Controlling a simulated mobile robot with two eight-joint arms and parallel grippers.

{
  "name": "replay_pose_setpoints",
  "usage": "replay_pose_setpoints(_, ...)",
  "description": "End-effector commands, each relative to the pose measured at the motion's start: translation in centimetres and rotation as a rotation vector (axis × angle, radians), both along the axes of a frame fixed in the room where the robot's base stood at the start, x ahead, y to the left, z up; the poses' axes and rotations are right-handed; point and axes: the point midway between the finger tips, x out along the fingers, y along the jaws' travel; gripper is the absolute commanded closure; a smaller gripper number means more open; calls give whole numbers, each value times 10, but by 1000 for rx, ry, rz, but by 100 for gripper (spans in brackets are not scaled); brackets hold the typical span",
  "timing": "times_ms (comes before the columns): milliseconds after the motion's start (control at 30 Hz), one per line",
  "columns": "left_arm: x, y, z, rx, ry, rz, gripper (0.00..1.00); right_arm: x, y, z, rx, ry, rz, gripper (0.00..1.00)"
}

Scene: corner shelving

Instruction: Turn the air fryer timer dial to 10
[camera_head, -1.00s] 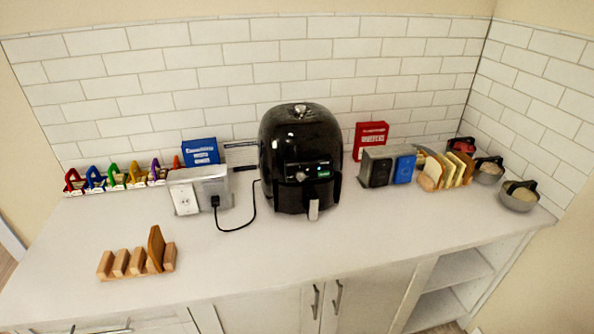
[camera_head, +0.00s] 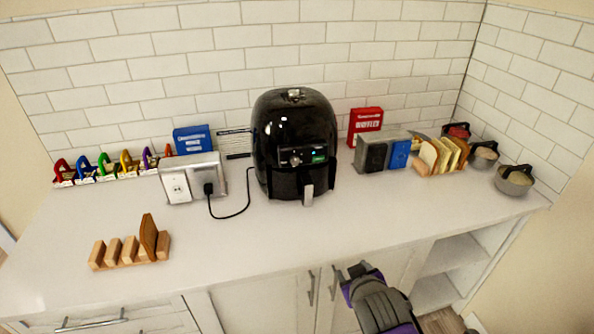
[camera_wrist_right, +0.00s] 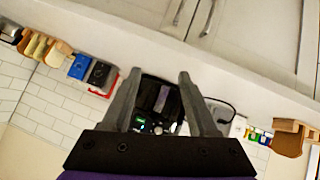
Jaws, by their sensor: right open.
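The black air fryer (camera_head: 293,128) stands upright on the white counter against the tiled wall. Its front panel carries a round dial (camera_head: 295,160) beside a small green label; the dial's setting is too small to read. In the right wrist view the air fryer (camera_wrist_right: 160,95) appears upside down between my fingers, with lit spots on its panel. My right gripper (camera_wrist_right: 155,80) is open and empty. In the head view my right gripper (camera_head: 352,268) is low in front of the counter edge, apart from the air fryer. My left gripper is not in view.
A power cord runs from the air fryer to a white outlet box (camera_head: 176,187) on its left. A wooden rack (camera_head: 130,252) stands front left. A red box (camera_head: 365,122), bread slices (camera_head: 440,158) and bowls (camera_head: 515,181) are right. The counter before the fryer is clear.

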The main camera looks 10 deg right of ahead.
Motion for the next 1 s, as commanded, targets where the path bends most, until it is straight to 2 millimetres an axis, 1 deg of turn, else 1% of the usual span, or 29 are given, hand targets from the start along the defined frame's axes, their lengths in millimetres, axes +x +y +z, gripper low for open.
replay_pose_setpoints(33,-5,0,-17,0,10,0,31,35,-6,9,-86,-93,46,34)
replay_pose_setpoints(67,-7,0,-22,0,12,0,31,55,-7,19,-140,-155,79,34)
replay_pose_setpoints(100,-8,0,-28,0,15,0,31,81,-7,33,-211,-234,129,34)
replay_pose_setpoints(167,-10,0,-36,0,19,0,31,114,-1,51,-310,-342,209,34)
replay_pose_setpoints(200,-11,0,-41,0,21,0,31,133,5,61,-368,-408,263,34)
replay_pose_setpoints(300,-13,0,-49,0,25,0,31,167,23,77,-484,-536,389,34)
replay_pose_setpoints(400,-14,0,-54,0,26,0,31,186,38,84,-555,-616,478,34)
replay_pose_setpoints(500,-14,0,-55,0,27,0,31,194,46,87,-587,-652,524,34)
replay_pose_setpoints(667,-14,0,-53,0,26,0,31,210,50,89,-594,-662,536,34)
replay_pose_setpoints(1000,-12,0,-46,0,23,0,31,272,59,89,-592,-660,533,34)
